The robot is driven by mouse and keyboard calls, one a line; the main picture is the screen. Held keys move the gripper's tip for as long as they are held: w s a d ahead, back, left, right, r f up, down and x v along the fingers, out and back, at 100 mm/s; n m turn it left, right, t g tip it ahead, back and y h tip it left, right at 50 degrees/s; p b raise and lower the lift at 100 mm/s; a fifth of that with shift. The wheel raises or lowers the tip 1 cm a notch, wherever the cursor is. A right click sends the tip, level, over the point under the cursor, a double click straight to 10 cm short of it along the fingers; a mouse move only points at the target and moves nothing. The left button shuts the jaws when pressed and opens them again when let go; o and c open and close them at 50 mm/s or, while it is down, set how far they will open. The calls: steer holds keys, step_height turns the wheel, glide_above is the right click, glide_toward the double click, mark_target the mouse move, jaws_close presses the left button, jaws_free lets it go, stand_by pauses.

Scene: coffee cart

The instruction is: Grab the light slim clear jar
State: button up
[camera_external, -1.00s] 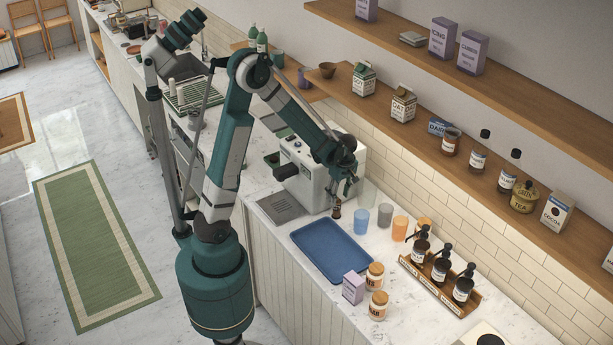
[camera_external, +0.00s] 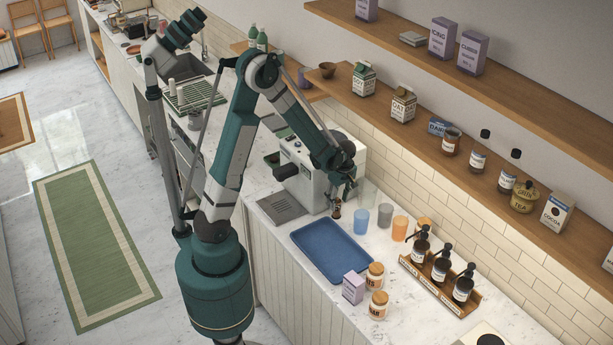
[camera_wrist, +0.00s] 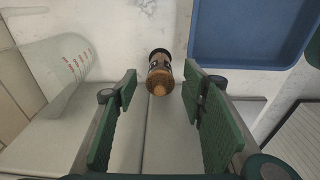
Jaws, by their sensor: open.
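A slim jar or small bottle (camera_wrist: 159,73) with a dark end and amber-brown contents stands on the counter, between and beyond my fingertips in the wrist view. In the external view it is a small brown shape (camera_external: 336,213) just below my gripper (camera_external: 347,191). My gripper (camera_wrist: 160,88) is open, with a green pad on each side of the jar's line and nothing held. I cannot tell whether this is the light slim clear jar. A clear beaker with red marks (camera_wrist: 62,72) is at the left of the wrist view.
A blue tray (camera_external: 331,250) lies on the counter close to the jar. A white coffee machine (camera_external: 305,168) stands to its left. Blue (camera_external: 361,221), grey (camera_external: 384,215) and orange (camera_external: 400,228) cups stand to its right. Bare counter shows around the jar.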

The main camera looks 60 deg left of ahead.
mark_target(337, 209)
steer(key=shift+a+f, duration=0.15)
steer(key=shift+f, duration=0.85)
steer(key=shift+a+f, duration=0.1)
steer(key=shift+f, duration=0.85)
steer(key=c, duration=1)
